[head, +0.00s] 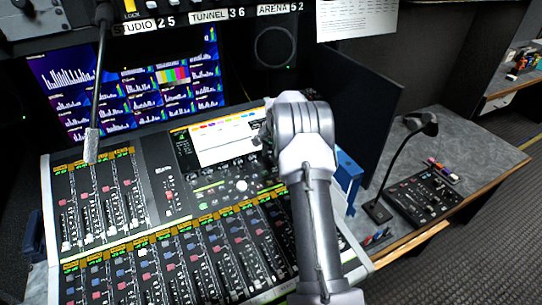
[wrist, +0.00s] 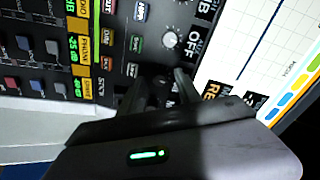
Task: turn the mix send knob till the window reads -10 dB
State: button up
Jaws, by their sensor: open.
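My gripper (wrist: 160,82) is open at the console panel in the wrist view, its two dark fingers on either side of a dark, knob-like shape (wrist: 161,86). Whether they touch it I cannot tell. A pale knob (wrist: 170,40) stands just beyond the fingers, beside a small window reading OFF (wrist: 194,42). Another window starting with RE (wrist: 212,90) lies right of the fingers. I cannot read which knob is the mix send, nor a -10 dB reading. In the head view my arm hides the fingertips and the panel under them.
The mixing console (head: 152,180) has many faders and buttons. Its bright screen (head: 225,140) lies close to the fingers.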

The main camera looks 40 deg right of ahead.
jog(key=p+v, duration=0.3)
jog(key=v, duration=1.4)
jog(key=shift+p, duration=0.4)
jog(key=shift+r, duration=0.1)
jog(key=s+a+r+n+t+b, duration=0.1)
jog(key=s+a+r+n+b, duration=0.15)
jog(key=a, duration=0.65)
jog(key=s+a+r+n+y+b, duration=0.1)
jog(key=s+a+r, duration=0.3)
jog(key=a, duration=0.4)
jog(key=s+a+r+n+t+b, duration=0.15)
jog(key=s+a+r, duration=0.25)
jog(key=a, duration=0.5)
jog(key=s+a+f+n+y+b, duration=0.1)
jog(key=s+a+f+n, duration=0.2)
jog(key=s+a, duration=0.3)
jog(key=s+a+f+n+y+b, duration=0.1)
jog(key=s+a, duration=0.5)
jog(key=s, duration=0.6)
jog(key=shift+a+f+n+b, duration=0.2)
jog(key=shift+f+n+b, duration=0.15)
jog(key=shift+f+n, duration=0.6)
jog(key=shift+r, duration=0.1)
